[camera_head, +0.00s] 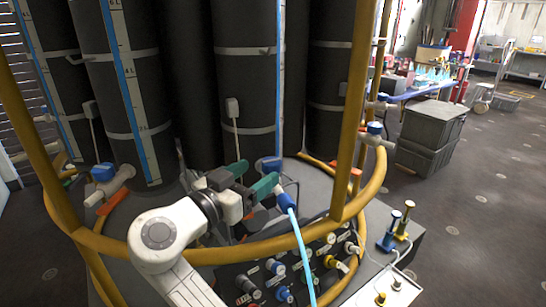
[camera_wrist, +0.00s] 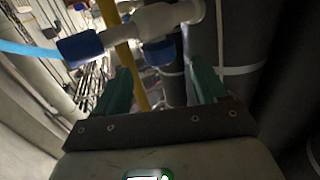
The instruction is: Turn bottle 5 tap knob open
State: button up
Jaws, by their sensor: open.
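My gripper (camera_head: 258,175) has two green fingers, which stand apart with nothing gripped. It is at a white tap at the front of the black bottles (camera_head: 248,90). In the wrist view, the white tap body (camera_wrist: 168,17) lies just beyond my gripper (camera_wrist: 163,70). A blue knob (camera_wrist: 158,53) under the tap body shows between the fingertips; contact cannot be told. A second blue part (camera_wrist: 80,48) at the tap's left end joins a light blue hose (camera_wrist: 25,48). In the head view, the fingers partly hide the tap. No number 5 is readable.
A yellow rail (camera_head: 270,246) curves around the bottles, with upright posts (camera_head: 352,120). A black panel (camera_head: 272,280) with several coloured fittings is below. Another blue-knobbed tap (camera_head: 104,172) is at the left. Dark crates (camera_head: 428,135) stand right; open floor (camera_head: 475,200) lies beyond.

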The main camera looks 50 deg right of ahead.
aim_at(278, 159)
jog(key=d+p, duration=0.1)
jog(key=d, duration=0.7)
jog(key=shift+w+d, duration=0.1)
jog(key=shift+w, duration=0.1)
jog(key=shift+c, duration=0.3)
jog(key=c, duration=0.9)
